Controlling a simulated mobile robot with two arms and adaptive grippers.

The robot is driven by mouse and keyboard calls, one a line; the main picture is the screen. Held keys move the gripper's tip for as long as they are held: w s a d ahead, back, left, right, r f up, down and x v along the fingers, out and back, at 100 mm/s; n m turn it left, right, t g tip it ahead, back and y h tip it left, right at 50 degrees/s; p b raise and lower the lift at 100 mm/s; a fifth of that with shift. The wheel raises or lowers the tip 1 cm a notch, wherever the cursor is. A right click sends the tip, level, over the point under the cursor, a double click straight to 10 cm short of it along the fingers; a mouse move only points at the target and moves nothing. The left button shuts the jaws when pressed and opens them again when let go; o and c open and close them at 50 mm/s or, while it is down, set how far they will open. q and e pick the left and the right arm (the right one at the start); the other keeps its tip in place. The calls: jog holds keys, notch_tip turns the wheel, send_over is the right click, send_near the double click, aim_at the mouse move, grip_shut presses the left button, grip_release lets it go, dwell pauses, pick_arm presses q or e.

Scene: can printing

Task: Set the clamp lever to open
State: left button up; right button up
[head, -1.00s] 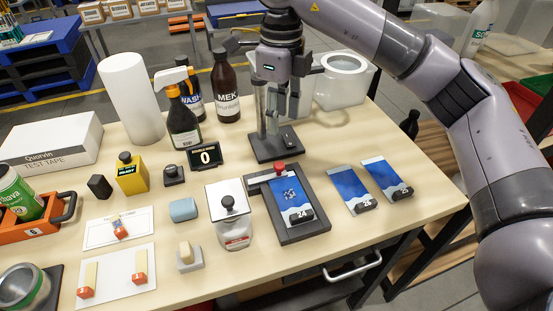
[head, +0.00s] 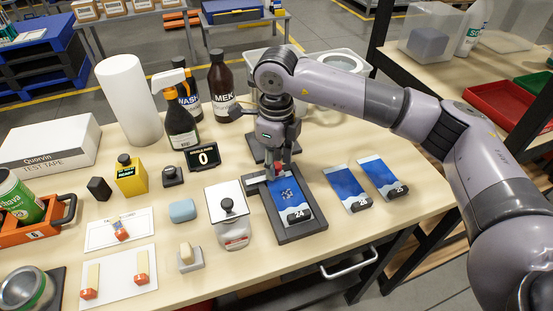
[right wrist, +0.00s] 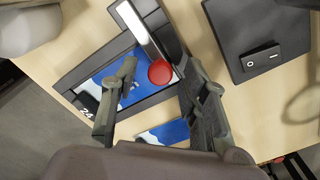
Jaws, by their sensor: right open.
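The clamp fixture is a dark flat frame (head: 303,231) with a blue printed card marked 24 (head: 287,193) lying in it. The clamp lever's round red knob (right wrist: 160,72) shows in the right wrist view beside a pale metal bar (right wrist: 138,27) at the frame's end. In the head view my gripper mostly hides the knob. My right gripper (head: 284,171) is open and points down over the frame's back end. In the wrist view its fingers (right wrist: 158,68) stand on either side of the knob; contact cannot be told. My left gripper is not in view.
A dark base plate with a switch (right wrist: 262,58) lies behind. Bottles including MEK (head: 220,88) stand at the back.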

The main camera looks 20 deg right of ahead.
grip_shut()
dwell(0.4)
dwell(0.4)
